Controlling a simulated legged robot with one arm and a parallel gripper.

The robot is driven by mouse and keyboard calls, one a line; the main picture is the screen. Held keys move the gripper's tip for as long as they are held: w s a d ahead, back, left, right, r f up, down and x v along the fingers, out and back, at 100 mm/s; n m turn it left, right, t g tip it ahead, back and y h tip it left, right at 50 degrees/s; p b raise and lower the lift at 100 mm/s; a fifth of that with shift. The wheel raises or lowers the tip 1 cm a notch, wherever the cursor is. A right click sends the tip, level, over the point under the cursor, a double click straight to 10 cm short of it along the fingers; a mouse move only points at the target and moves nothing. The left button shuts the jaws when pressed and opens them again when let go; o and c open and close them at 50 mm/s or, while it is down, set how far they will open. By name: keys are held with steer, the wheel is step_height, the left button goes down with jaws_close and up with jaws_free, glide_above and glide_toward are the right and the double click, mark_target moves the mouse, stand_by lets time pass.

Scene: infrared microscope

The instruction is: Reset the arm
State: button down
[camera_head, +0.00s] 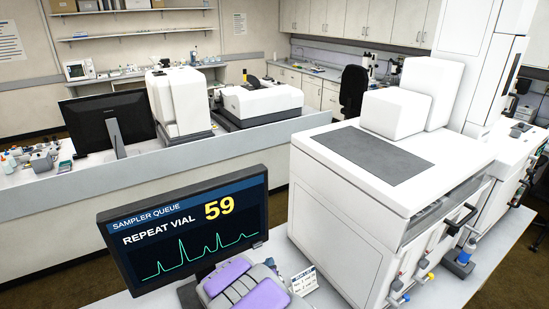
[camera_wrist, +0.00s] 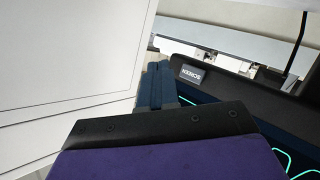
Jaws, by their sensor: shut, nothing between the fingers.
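My gripper (camera_wrist: 158,78) shows in the wrist view as two dark blue fingers, shut together with nothing between them. They extend past a black and purple part of my own arm, which fills the bottom of that view. In the head view, purple and grey parts of my arm show at the bottom centre, just right of the monitor; the fingertips cannot be made out there. The gripper lies between the monitor, whose dark frame (camera_wrist: 250,88) with a "SCREEN" label shows right of the fingers, and a white panelled surface (camera_wrist: 70,50) on the left.
The monitor (camera_head: 190,240) reads "REPEAT VIAL 59". A large white instrument (camera_head: 345,215) with tubing and bottles stands to the right. A small printed card (camera_head: 304,281) stands beside my arm. Behind, a bench (camera_head: 150,180) holds another monitor and white devices. Open space lies above the front monitor.

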steer(key=s+d+r+m+g+y, duration=0.1)
steer(key=s+d+r+g+y, duration=0.1)
steer(key=s+d+r+g, duration=0.35)
steer(key=s+d+r+m+g+y, duration=0.1)
steer(key=s+d+r+m+g, duration=0.15)
steer(key=s+r, duration=0.65)
steer(key=s+d+r+g, duration=0.2)
steer(key=s+d, duration=0.1)
steer(key=s, duration=0.8)
steer(key=s+d+r+g, duration=0.3)
steer(key=s+d, duration=0.1)
steer(key=s, duration=0.7)
steer(key=s+d+r+g, duration=0.3)
steer(key=s, duration=0.8)
steer(key=shift+d+r+h, duration=0.25)
steer(key=shift+d+h, duration=0.15)
steer(key=c, duration=1.9)
jaws_free()
